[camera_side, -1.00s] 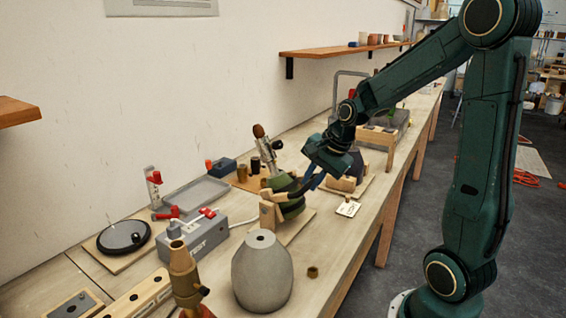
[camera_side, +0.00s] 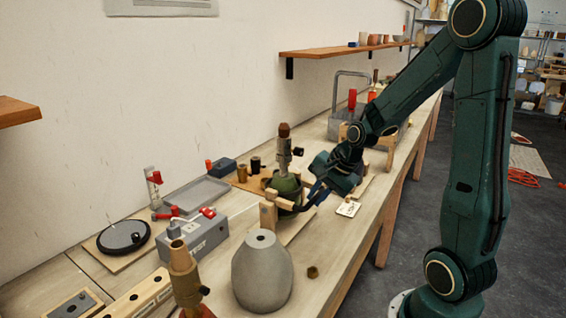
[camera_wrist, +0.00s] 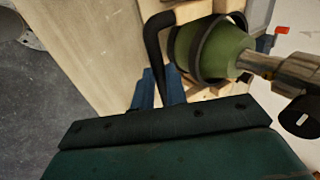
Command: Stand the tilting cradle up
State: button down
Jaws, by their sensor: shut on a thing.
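The tilting cradle (camera_side: 267,214) stands on the bench, with wooden posts and dark bands around a green lamp body (camera_side: 286,184). The lamp's metal socket (camera_side: 284,153) with a brown top points nearly straight up in the side view. In the wrist view the green body (camera_wrist: 225,46) sits inside the black band, its metal neck pointing right. My gripper (camera_side: 318,194) is at the right of the cradle, its blue fingers (camera_wrist: 157,92) shut on the cradle's black handle (camera_wrist: 153,42). The exact finger contact is partly hidden by my gripper's body.
A small card (camera_side: 348,209) lies to the right.

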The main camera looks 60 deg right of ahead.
jog(key=shift+s+a+f+g, duration=0.1)
jog(key=shift+s+f, duration=0.2)
jog(key=shift+f, duration=0.2)
jog(key=shift+s+d+f+g, duration=0.1)
jog(key=shift+s+f, duration=0.2)
jog(key=shift+f, duration=0.2)
jog(key=shift+s+a+f+g, duration=0.1)
jog(key=shift+s+f, duration=0.2)
jog(key=shift+f, duration=0.3)
jog(key=c, duration=1.4)
grip_release()
jog(key=shift+r, duration=0.2)
jog(key=v, duration=1.3)
jog(key=shift+r, duration=0.5)
jog(key=shift+w, duration=0.1)
